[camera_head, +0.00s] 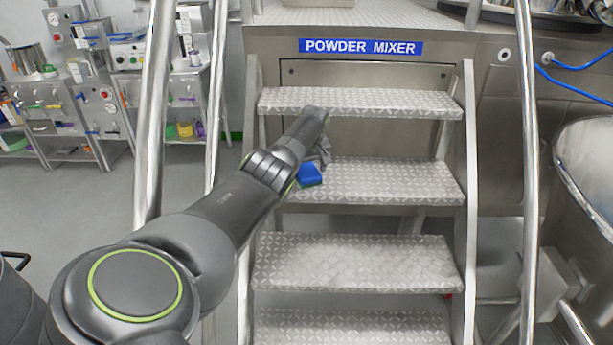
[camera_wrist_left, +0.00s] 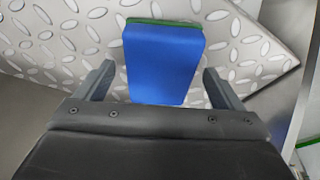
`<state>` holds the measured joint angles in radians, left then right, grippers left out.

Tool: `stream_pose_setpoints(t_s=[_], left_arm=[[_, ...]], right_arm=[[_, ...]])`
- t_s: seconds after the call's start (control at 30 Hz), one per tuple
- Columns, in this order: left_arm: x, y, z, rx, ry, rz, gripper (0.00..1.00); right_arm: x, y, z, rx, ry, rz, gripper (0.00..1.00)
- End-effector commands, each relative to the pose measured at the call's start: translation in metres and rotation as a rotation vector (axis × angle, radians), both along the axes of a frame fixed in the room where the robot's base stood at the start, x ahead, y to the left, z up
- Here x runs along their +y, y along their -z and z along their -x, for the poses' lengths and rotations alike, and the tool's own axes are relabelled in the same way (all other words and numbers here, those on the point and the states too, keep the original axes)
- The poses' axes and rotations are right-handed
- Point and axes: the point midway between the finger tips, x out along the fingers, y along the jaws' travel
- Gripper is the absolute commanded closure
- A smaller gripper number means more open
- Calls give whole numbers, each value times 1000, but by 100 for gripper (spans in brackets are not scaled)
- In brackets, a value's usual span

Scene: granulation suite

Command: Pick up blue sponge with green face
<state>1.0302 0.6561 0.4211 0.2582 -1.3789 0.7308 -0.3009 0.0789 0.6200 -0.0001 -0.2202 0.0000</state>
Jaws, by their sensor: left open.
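The blue sponge (camera_head: 309,175) with a thin green face lies on the second step from the top of the metal stairs, near the step's left end. My left gripper (camera_head: 320,160) is at the sponge, partly hidden behind my own forearm in the head view. In the left wrist view the sponge (camera_wrist_left: 163,62) lies between the two spread fingers of the left gripper (camera_wrist_left: 158,82), with a gap on each side. Its green face shows along the far edge. My right gripper is not in view.
The top step (camera_head: 370,102) overhangs just above and behind the sponge's step (camera_head: 400,182). Steel handrails (camera_head: 527,180) run up both sides. Metal carts (camera_head: 60,110) with equipment stand at the back left. Open grey floor (camera_head: 80,205) lies left of the stairs.

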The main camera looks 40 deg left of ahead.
Motion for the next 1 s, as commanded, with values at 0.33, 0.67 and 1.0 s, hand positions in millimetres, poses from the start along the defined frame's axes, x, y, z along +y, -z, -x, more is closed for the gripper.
stream_pose_setpoints(t_s=[0.33, 0.67, 1.0], left_arm=[[0, 1, -1, -1, 1, -1, 17], [1, 1, 0, -1, 0, 0, 58], [1, -12, -1, -4, 1, -1, 59]], right_arm=[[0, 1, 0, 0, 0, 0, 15], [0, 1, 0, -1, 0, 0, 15], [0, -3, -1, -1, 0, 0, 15]])
